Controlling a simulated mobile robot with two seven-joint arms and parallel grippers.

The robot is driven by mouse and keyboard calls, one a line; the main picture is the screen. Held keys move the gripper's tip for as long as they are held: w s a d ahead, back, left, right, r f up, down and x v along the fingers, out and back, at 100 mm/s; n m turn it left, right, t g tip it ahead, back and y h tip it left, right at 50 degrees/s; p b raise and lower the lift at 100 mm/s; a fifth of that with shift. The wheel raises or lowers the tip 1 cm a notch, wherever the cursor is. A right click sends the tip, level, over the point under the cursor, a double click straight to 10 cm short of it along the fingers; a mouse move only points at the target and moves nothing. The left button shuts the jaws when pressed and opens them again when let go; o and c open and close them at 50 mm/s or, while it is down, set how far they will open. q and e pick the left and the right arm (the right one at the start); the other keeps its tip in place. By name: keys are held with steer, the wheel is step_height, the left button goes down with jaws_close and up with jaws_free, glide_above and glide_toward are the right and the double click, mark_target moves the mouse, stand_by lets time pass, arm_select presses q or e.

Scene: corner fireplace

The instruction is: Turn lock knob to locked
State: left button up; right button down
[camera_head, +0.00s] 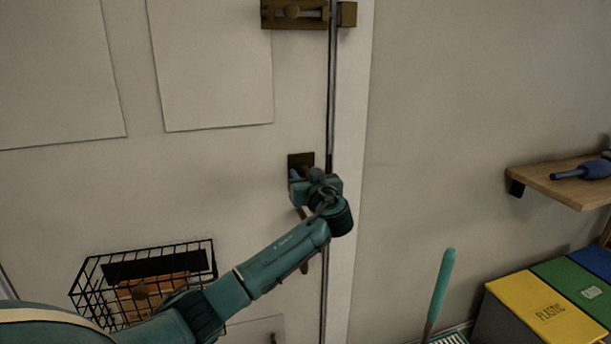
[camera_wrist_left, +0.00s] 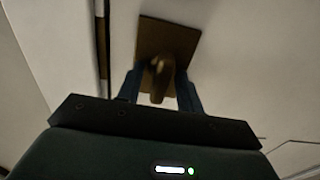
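The lock knob (camera_wrist_left: 158,76) is a bronze turn piece on a square dark brown plate (camera_wrist_left: 181,38) on the white door. In the head view the plate (camera_head: 300,160) shows near the door's right edge, and my gripper hides the knob. My left gripper (camera_wrist_left: 160,88) is at the plate, with one blue finger on each side of the knob. The fingers stand apart with narrow gaps beside the knob; firm contact does not show. In the head view my left gripper (camera_head: 296,178) reaches the plate from below right. My right gripper is in neither view.
A brass bolt latch (camera_head: 292,12) is higher on the door edge. A black wire basket (camera_head: 205,262) hangs low on the door. At right are a wooden shelf (camera_head: 565,184), recycling bins (camera_head: 540,305) and a teal-handled brush (camera_head: 441,290).

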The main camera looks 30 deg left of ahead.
arm_select(q)
steer(key=shift+c, duration=0.6)
steer(key=c, duration=0.6)
jaws_close()
